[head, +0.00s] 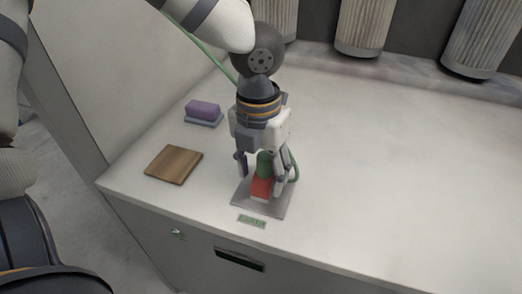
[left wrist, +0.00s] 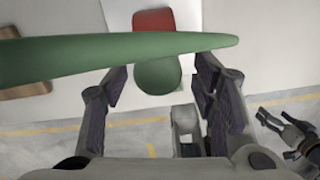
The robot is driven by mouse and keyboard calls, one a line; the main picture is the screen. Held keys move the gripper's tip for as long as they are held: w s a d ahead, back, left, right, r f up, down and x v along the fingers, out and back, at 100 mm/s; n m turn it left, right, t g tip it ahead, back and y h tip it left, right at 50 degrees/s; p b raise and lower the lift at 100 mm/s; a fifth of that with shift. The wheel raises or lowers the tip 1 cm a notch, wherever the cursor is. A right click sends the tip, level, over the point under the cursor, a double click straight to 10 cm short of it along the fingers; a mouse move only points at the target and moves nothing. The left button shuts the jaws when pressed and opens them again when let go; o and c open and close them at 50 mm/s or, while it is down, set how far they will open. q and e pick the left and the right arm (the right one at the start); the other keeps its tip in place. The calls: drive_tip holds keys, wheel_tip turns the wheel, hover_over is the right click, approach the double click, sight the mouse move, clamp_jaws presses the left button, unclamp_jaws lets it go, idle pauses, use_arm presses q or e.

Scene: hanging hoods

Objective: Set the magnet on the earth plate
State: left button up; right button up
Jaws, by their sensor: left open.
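The magnet, a red block (head: 262,188) with a green knob (head: 264,163), is at the grey earth plate (head: 278,209) near the counter's front edge. Whether its base touches the plate is hard to tell. My left gripper (head: 262,178) points down over it, open, with its fingers on either side of the knob. In the left wrist view the knob (left wrist: 158,76) lies between the open fingers (left wrist: 162,68), with the red block (left wrist: 153,21) beyond.
A green cable (head: 296,166) loops beside the gripper and crosses close to the wrist camera (left wrist: 60,58). A wooden board (head: 174,165) and a purple sponge (head: 203,108) lie to the left. Hanging hoods (head: 362,25) stand behind. The counter's right side is clear.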

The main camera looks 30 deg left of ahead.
sight(260, 179)
use_arm(q)
wheel_tip(260, 179, up, 9)
drive_tip(key=shift+a, duration=0.1)
idle(0.4)
